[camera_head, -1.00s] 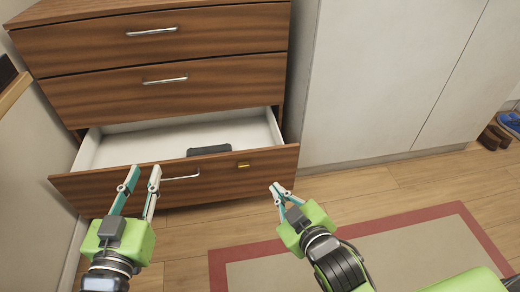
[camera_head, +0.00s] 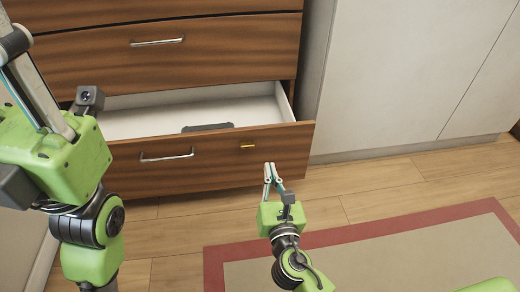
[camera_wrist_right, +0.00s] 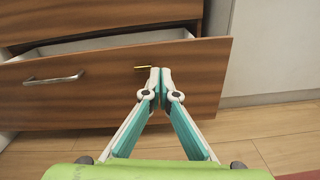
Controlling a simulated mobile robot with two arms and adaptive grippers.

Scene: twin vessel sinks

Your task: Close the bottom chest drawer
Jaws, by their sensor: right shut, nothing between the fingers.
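The bottom chest drawer (camera_head: 215,165) is pulled out, its pale interior showing behind a brown wooden front with a silver handle (camera_head: 167,156). The front also shows in the right wrist view (camera_wrist_right: 95,98). My right gripper (camera_head: 268,165) is shut and empty, its tips at the right part of the drawer front, below a small gold piece (camera_head: 247,146). In the right wrist view its tips (camera_wrist_right: 160,71) overlap the front beside the gold piece; I cannot tell whether they touch. My left gripper (camera_head: 25,80) is raised large at the left edge, with its fingertips not clearly shown.
A dark flat object (camera_head: 207,127) lies in the drawer. The drawer above (camera_head: 200,60) is shut. A pale cabinet (camera_head: 400,80) stands to the right. A red-bordered rug (camera_head: 380,258) lies on the wooden floor (camera_head: 400,185).

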